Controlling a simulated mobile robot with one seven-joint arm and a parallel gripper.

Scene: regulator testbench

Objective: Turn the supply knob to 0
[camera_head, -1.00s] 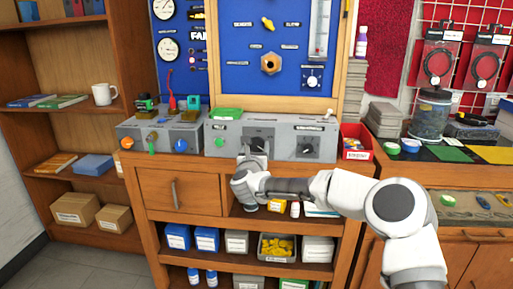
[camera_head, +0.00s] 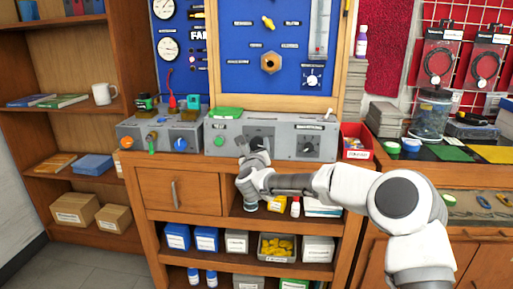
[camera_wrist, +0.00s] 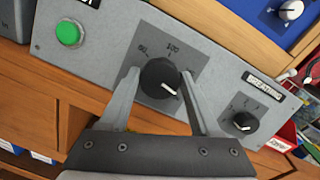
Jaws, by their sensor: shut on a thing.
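The large black knob (camera_wrist: 158,84) sits on a square dark plate with a printed scale on the grey control box (camera_wrist: 222,84). "100" and another marking are readable beside it; its white pointer line points down-right in the wrist view. My gripper (camera_wrist: 160,77) has one finger on each side of this knob and is shut on it. In the head view, my gripper (camera_head: 252,148) reaches the box front from below, tilted, and covers most of the knob. The knob's name label cannot be read.
A smaller black knob (camera_wrist: 240,123) is right of the held one. A green button (camera_wrist: 69,33) is to its left. A green item (camera_head: 226,113) lies on the box. A red bin (camera_head: 356,142) stands beside the box. Shelves with boxes lie below.

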